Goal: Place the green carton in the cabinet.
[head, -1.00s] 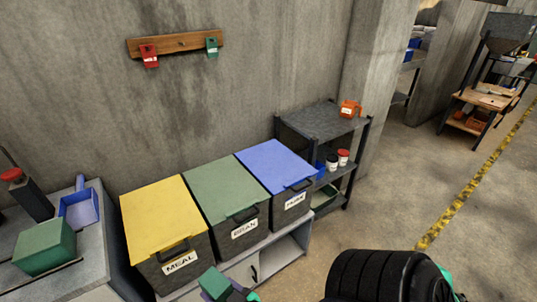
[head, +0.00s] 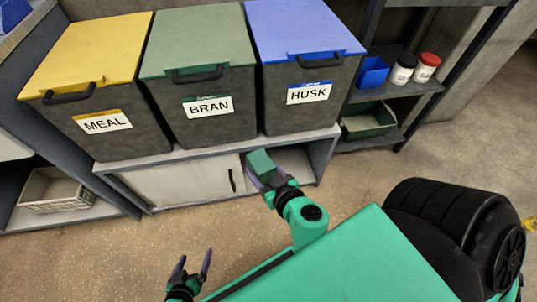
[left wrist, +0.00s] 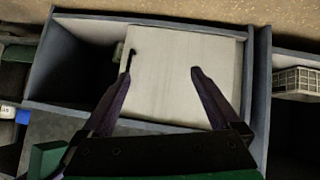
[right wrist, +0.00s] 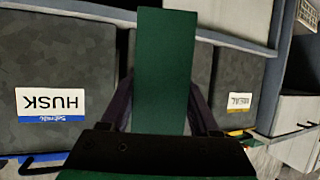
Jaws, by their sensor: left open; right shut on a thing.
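The green carton (head: 260,163) is held in my right gripper (head: 266,181). It appears in front of the cabinet, near the door's right edge and the opening; its depth relative to the opening is unclear. In the right wrist view the carton (right wrist: 167,62) stands between the shut fingers. The low cabinet (head: 325,148) has a pale sliding door (head: 190,183) covering its left and middle part; the right part is open. My left gripper (head: 195,265) is open and empty, below the door in the picture. The left wrist view shows the door (left wrist: 185,75) beyond its spread fingers.
Yellow-lidded MEAL (head: 105,122), green-lidded BRAN (head: 208,108) and blue-lidded HUSK (head: 308,93) bins stand on the cabinet top. A shelf at right holds jars (head: 403,68) and a green bin (head: 367,121). A white crate (head: 58,190) sits at left. Floor before the cabinet is clear.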

